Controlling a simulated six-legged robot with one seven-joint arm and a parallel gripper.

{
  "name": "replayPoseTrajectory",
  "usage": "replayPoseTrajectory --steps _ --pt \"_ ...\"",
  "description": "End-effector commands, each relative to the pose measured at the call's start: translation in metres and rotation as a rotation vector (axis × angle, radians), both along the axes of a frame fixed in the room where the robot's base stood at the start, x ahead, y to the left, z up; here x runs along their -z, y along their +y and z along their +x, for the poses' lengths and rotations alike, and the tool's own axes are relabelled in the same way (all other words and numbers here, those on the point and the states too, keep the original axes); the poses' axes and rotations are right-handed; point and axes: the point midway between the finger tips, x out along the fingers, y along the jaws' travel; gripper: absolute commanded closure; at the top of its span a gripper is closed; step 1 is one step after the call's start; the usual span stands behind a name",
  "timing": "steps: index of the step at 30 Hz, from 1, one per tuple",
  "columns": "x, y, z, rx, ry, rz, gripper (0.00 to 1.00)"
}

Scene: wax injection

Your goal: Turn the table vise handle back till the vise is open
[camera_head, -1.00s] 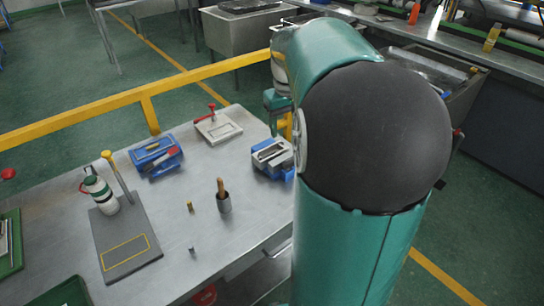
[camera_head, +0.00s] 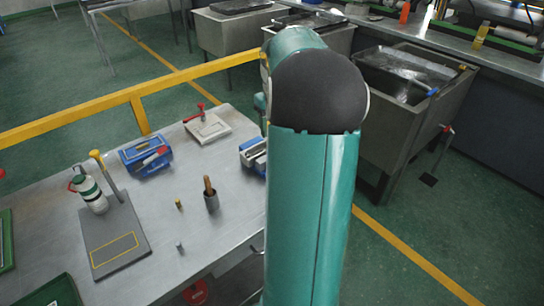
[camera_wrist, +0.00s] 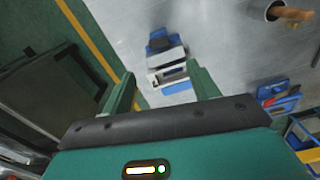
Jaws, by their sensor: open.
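The table vise (camera_head: 252,147) is blue with pale metal jaws and sits at the table's right edge. My arm hides its right side in the head view. In the wrist view the vise (camera_wrist: 168,70) lies ahead of my gripper (camera_wrist: 160,73), with its pale jaw part showing between the two green fingers. The fingers are spread apart with nothing held between them. I cannot tell from the view how far they are from the vise. I cannot make out the vise handle, or tell whether the jaws are apart.
On the metal table (camera_head: 150,215) are a blue box (camera_head: 146,157), a pale plate with a red-handled clamp (camera_head: 207,127), a cup with a wooden handle (camera_head: 211,199) and a grey stand (camera_head: 113,245). A yellow rail (camera_head: 95,118) runs behind. Grey sinks (camera_head: 415,95) stand right.

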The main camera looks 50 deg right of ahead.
Motion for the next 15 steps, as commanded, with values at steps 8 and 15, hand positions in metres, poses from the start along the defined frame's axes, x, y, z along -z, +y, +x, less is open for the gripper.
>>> replayPoseTrajectory --steps 8,15 --pt "0.054 0.000 -0.002 0.002 0.004 0.004 0.40" --pt "0.099 0.001 -0.001 0.001 0.002 0.003 0.40"
